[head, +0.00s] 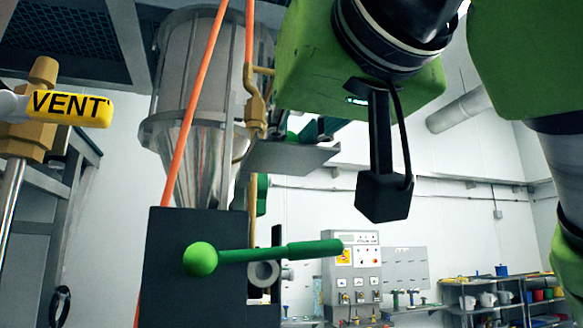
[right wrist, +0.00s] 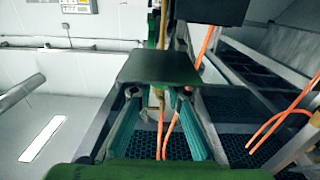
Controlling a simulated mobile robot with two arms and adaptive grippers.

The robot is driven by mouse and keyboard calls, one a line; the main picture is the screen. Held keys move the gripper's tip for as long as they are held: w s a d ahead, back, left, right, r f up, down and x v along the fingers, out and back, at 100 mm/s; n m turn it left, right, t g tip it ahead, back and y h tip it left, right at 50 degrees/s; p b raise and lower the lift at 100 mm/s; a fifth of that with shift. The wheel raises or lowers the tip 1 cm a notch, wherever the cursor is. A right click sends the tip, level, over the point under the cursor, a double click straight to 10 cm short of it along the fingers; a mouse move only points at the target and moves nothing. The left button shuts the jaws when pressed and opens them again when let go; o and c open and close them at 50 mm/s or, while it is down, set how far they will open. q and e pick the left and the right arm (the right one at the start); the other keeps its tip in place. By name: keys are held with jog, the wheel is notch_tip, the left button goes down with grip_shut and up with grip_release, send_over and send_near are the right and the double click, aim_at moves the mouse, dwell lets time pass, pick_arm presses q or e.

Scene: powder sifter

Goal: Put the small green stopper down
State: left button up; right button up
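My right gripper (head: 292,141) reaches left from its green housing in the head view, in front of the metal hopper. In the right wrist view its two teal-padded fingers (right wrist: 158,98) stand a gap apart. In the head view the stopper cannot be told apart clearly from the fingers. My left gripper is out of view.
A metal hopper (head: 190,75) stands behind the gripper. A green-knobbed lever (head: 262,254) crosses a dark box (head: 190,295) below. Orange hoses (head: 196,110) run nearby. A yellow VENT handle (head: 70,108) is at left. A control panel (head: 357,265) and shelf (head: 500,296) are farther back.

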jog(key=o, duration=0.4)
jog(key=shift+w, duration=0.1)
jog(key=shift+r+p, duration=0.25)
jog(key=shift+p, duration=0.1)
jog(key=b+v, duration=0.5)
jog(key=v, duration=0.7)
jog(key=shift+b, duration=0.4)
